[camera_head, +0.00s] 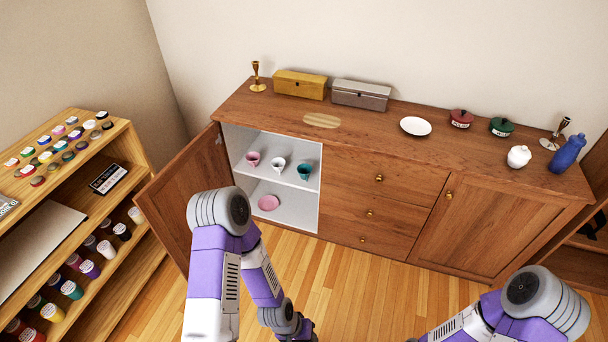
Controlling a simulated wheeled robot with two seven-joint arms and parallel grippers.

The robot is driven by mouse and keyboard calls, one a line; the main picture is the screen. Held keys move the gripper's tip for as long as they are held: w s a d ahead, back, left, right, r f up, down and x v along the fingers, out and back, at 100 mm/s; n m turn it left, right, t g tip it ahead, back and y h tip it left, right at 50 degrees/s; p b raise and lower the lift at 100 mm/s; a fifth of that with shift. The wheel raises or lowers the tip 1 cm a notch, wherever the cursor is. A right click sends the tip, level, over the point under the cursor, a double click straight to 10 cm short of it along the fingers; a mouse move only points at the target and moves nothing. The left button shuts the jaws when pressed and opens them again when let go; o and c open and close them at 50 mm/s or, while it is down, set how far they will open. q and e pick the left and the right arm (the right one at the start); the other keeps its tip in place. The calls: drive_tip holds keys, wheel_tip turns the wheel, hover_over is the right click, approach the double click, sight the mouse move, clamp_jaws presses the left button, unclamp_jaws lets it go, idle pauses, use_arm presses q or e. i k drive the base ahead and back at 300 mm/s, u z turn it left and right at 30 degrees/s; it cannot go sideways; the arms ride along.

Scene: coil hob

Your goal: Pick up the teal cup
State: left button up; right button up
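The teal cup (305,171) stands upright on the upper shelf of the open left compartment of the wooden sideboard (340,130). It is the rightmost of three cups there, close to the compartment's right wall. A white cup (278,165) stands in the middle and a pink cup (252,159) at the left. My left arm reaches down in front of the sideboard, with its gripper end cut off by the bottom edge. My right arm is at the bottom right, and its gripper is also outside the picture.
The open cabinet door (178,190) swings out to the left of the compartment. A pink plate (268,203) lies on the compartment's floor. A wooden rack (100,220) with jars stands at the left. Floor (350,280) is clear before the drawers.

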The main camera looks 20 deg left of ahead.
sight(304, 170)
drive_tip(key=u, duration=0.4)
drive_tip(key=i, duration=1.4)
drive_tip(key=u, duration=1.15)
drive_tip(key=i, duration=0.5)
drive_tip(key=u, duration=0.1)
